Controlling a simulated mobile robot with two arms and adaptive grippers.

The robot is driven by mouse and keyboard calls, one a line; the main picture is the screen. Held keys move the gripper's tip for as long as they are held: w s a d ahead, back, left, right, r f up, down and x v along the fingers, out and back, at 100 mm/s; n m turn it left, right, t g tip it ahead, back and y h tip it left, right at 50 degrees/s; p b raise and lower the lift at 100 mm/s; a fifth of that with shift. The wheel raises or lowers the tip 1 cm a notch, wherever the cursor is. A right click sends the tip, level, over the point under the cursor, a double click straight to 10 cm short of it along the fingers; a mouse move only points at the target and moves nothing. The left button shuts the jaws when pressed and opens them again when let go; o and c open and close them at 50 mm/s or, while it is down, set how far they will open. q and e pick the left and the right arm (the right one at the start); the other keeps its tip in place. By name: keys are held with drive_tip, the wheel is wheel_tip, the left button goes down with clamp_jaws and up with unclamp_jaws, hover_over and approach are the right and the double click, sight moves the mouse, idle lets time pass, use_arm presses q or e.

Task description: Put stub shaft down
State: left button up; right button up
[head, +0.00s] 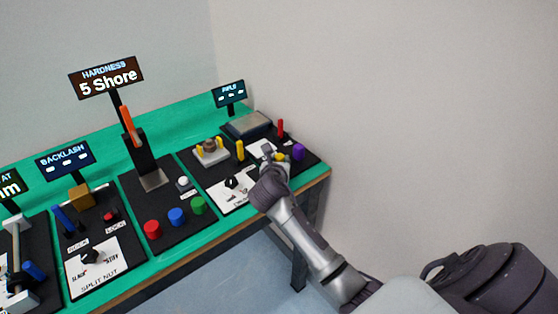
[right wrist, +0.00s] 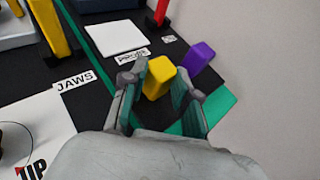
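My right gripper (right wrist: 160,82) points down at the right end station. Its two fingers are close together on either side of a short yellow piece (right wrist: 157,80) and appear to touch it. This piece is the likely stub shaft, but no label confirms it. In the head view the yellow piece (head: 280,157) shows partly beside the right gripper (head: 270,155). Whether its lower end touches the black panel is hidden. A similar purple piece (right wrist: 199,57) stands just right of it, apart from the fingers. My left gripper is not in view.
A white square pad (right wrist: 115,37), a red post (head: 280,128) and a tall yellow post (head: 240,150) are close by. A grey flat box (head: 248,124) stands at the back. The wall is close on the right. Several other stations line the green bench (head: 170,261) leftward.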

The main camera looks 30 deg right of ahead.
drive_tip(key=o, duration=0.4)
drive_tip(key=shift+r, duration=0.15)
drive_tip(key=v, duration=1.2)
drive_tip(key=shift+p, duration=0.35)
